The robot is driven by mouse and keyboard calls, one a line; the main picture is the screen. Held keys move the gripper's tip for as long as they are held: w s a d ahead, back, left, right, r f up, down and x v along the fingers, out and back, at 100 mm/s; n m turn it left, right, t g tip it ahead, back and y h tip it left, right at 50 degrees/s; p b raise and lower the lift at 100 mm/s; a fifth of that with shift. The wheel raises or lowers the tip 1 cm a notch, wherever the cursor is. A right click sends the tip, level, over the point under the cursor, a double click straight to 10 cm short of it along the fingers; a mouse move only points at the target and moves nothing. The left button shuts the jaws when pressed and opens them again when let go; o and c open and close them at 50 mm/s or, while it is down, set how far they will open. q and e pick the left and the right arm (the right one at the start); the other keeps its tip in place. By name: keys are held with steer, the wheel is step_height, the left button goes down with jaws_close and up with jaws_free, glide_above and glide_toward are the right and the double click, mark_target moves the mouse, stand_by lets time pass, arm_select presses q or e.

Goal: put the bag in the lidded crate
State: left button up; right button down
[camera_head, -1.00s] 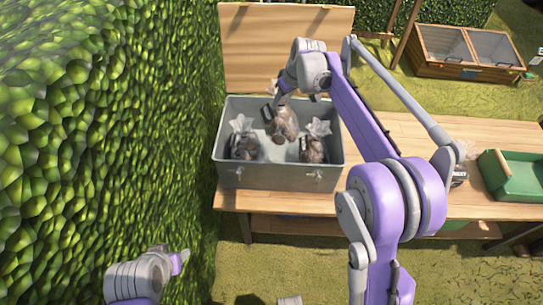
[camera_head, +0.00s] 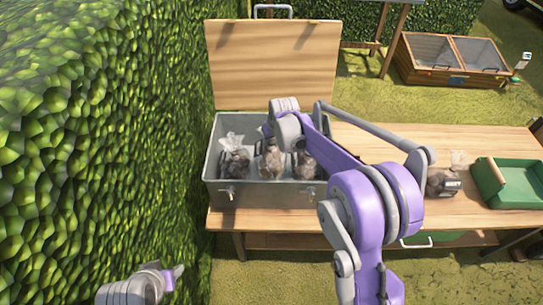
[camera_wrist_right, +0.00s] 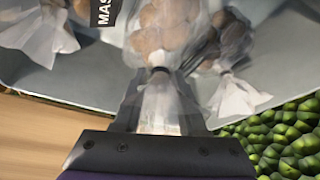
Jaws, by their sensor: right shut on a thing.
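The lidded crate (camera_head: 265,194) is a grey metal box on the wooden table, its lid (camera_head: 275,65) standing open behind it. My right gripper (camera_wrist_right: 160,85) is shut on the gathered clear neck of a bag (camera_wrist_right: 165,32) of brown bulbs. That bag (camera_head: 270,162) hangs inside the crate between two similar bags, one at left (camera_head: 234,160) and one at right (camera_head: 304,165). Whether it touches the crate floor is hidden. My right gripper's fingers are hidden in the head view. My left gripper (camera_head: 177,273) is low at the left, away from the crate, its jaws unclear.
Another bag (camera_head: 443,183) stands on the table (camera_head: 370,148) at right, beside a green tray (camera_head: 512,190). A leafy hedge (camera_head: 90,130) rises close on the left. A wooden cold frame (camera_head: 455,60) stands on the grass behind.

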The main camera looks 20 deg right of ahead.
mark_target(273, 148)
steer(key=shift+f, duration=2.9)
steer(key=shift+c, duration=2.3)
jaws_free()
steer(key=v, duration=1.2)
steer(key=s+r, duration=0.4)
steer(key=s, duration=1.1)
steer(key=s+f, duration=0.2)
steer(key=s, duration=0.6)
steer(key=s+f+m, duration=0.1)
steer(key=s+f, duration=0.1)
steer(key=s, duration=0.7)
steer(key=shift+s+f+t, duration=0.25)
steer(key=shift+t, duration=0.15)
